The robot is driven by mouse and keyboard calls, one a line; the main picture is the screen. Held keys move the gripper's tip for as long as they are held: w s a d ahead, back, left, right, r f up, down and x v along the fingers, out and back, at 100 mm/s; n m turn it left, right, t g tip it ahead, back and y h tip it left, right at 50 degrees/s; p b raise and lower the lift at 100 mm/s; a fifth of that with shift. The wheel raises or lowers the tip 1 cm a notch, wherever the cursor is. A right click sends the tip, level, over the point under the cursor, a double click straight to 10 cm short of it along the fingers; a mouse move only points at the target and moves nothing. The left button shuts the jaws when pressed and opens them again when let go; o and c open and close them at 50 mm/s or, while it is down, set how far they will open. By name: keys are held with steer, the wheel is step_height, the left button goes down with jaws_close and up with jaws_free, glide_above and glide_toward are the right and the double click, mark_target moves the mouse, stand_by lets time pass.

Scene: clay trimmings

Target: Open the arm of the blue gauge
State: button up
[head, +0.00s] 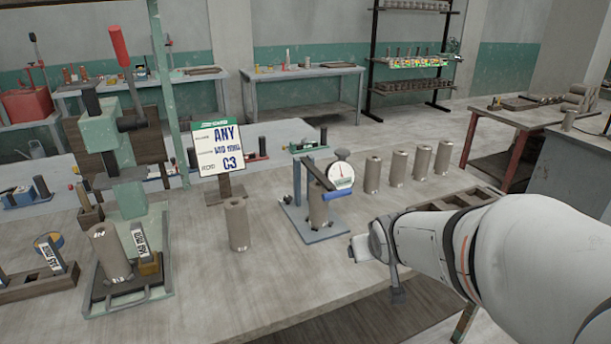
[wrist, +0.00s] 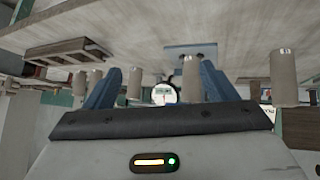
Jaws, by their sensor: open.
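The blue gauge (head: 298,190) stands on the bench, with a flat blue base, an upright post and a round white dial (head: 341,177).
A clay cylinder (head: 238,224) stands left of the gauge, and several stand in a row behind right (head: 373,172). A sign (head: 217,150) and a green press (head: 127,198) are further left. A wooden tray (head: 452,201) lies behind my arm.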

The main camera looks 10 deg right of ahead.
steer(key=o, duration=0.4)
steer(key=w+t, duration=0.1)
steer(key=w, duration=0.2)
steer(key=w+n+t+y+b, duration=0.1)
steer(key=w+t, duration=0.1)
steer(key=w, duration=0.1)
steer(key=w+n+t, duration=0.1)
steer(key=w+t, duration=0.1)
steer(key=w, duration=0.2)
steer(key=shift+d+f+y+b, duration=0.15)
steer(key=shift+f+y+b, duration=0.1)
steer(key=shift+y+b, duration=0.1)
steer(key=n+t+y+b, duration=0.1)
steer(key=n+t+y, duration=0.2)
steer(key=t+y, duration=0.15)
glide_toward(335, 190)
steer(key=w, duration=0.3)
steer(key=shift+g+y, duration=0.35)
steer(key=shift+y, duration=0.05)
steer(key=x, duration=0.7)
steer(key=shift+f, duration=0.15)
steer(key=shift+c, duration=0.2)
steer(key=c, duration=1.1)
steer(key=shift+a+p, duration=0.25)
steer(key=shift+p, duration=0.15)
